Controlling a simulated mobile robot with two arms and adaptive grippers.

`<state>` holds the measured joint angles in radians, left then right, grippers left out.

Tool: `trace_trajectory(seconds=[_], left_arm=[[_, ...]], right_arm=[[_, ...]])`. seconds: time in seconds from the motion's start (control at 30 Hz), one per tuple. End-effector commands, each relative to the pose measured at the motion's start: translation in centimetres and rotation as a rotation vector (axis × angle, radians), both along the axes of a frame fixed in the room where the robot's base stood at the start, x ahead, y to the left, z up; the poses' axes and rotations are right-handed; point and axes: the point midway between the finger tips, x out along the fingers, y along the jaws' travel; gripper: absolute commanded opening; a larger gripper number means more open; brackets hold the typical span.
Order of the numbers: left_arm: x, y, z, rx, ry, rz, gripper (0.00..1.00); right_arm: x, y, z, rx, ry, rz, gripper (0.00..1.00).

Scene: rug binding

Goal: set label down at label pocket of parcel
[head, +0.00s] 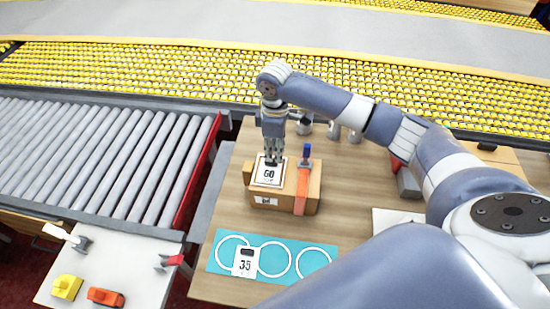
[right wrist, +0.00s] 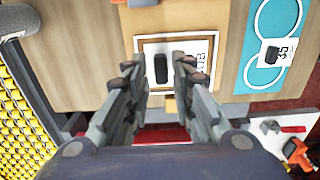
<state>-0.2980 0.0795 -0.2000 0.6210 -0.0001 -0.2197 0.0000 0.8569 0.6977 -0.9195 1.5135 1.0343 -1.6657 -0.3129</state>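The parcel (head: 259,187) is a brown cardboard box on the wooden table. A black grip tab (right wrist: 160,68) stands on the label. My right gripper (head: 273,158) points down over the label. In the right wrist view its fingers (right wrist: 160,76) stand on either side of the tab, with gaps showing, so it is open. My left gripper is out of view.
An orange strip (head: 301,192) with a blue top piece crosses the parcel's right side. A teal mat (head: 213,264) with white rings bears a label marked 35 (head: 245,264). A roller conveyor (head: 110,150) is at left. A side table holds yellow and orange objects (head: 105,297).

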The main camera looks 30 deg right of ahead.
Motion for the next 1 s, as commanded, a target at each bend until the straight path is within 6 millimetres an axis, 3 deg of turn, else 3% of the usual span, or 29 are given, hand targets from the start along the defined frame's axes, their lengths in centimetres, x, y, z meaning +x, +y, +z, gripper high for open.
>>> trace_trajectory(seconds=[0.2, 0.4, 1.0], left_arm=[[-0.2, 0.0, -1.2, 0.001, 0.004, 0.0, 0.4], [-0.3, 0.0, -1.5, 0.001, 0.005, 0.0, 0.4], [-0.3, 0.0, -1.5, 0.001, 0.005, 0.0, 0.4]], right_arm=[[0.1, 0.0, 4.6, 0.001, -0.005, 0.001, 0.23], [0.0, 0.1, 7.2, 0.001, -0.001, 0.0, 0.23], [0.0, 0.1, 7.9, 0.001, 0.001, 0.0, 0.23]])
